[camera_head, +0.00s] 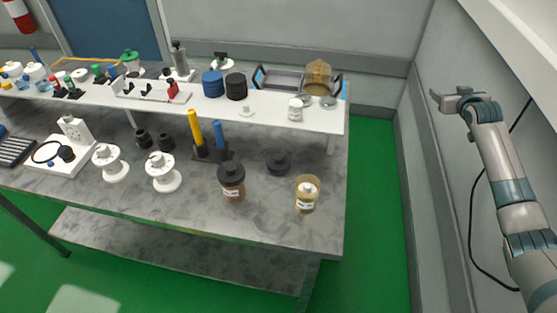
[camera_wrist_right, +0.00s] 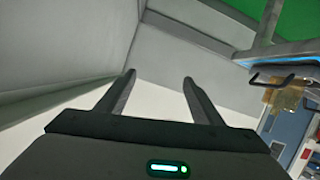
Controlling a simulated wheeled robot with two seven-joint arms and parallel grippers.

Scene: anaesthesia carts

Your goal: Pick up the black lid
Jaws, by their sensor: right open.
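A round black lid (camera_head: 278,162) with a raised knob lies on the grey marbled table (camera_head: 255,222), in front of the white shelf. An amber jar (camera_head: 306,198) with a pale top stands in front and to the right. My right gripper (camera_head: 440,98) is raised near the wall, well to the right of the table and apart from the lid. In the right wrist view its two fingers (camera_wrist_right: 159,80) are spread and empty. My left gripper is out of view.
A white shelf (camera_head: 270,116) behind the lid carries blue and black discs, small bottles and a tray. Yellow and blue rods (camera_head: 196,130) stand left of the lid. White spools (camera_head: 163,178) are further left. Green floor (camera_head: 380,210) lies open between table and right wall.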

